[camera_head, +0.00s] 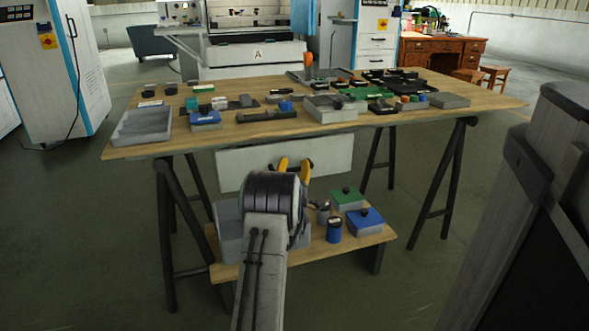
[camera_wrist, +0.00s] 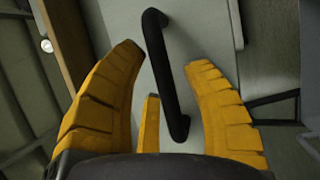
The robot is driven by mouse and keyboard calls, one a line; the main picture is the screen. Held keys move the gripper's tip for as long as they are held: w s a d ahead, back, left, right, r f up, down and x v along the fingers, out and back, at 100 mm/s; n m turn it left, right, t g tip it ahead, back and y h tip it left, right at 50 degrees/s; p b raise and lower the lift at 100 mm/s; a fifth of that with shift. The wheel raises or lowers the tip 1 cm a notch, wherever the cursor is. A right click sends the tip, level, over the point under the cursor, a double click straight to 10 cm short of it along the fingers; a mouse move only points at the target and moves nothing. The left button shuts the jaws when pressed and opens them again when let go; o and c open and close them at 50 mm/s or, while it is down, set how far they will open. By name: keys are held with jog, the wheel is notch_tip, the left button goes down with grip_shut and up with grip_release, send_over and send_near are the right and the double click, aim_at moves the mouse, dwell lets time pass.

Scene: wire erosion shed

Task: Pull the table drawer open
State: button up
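The table drawer (camera_head: 232,166) is a pale grey box front under the wooden table top (camera_head: 300,136). It appears shut, though a small gap would be hard to see. Its black bar handle (camera_wrist: 160,75) shows in the wrist view between my yellow gripper fingers (camera_wrist: 165,82). The fingers are apart on either side of the handle, with no clear contact. In the head view, my gripper (camera_head: 294,166) is in front of the drawer and its arm hides part of the front. The handle is mostly hidden there.
Trays, boxes and tools cover the table top. Dark trestle legs (camera_head: 167,235) stand at its sides. A low wooden shelf (camera_head: 340,245) below the drawer holds a green box (camera_head: 347,199), a blue box (camera_head: 366,221) and a blue jar (camera_head: 334,231). A grey cabinet-like shape fills the right foreground.

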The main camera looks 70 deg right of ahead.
grip_shut()
dwell(0.4)
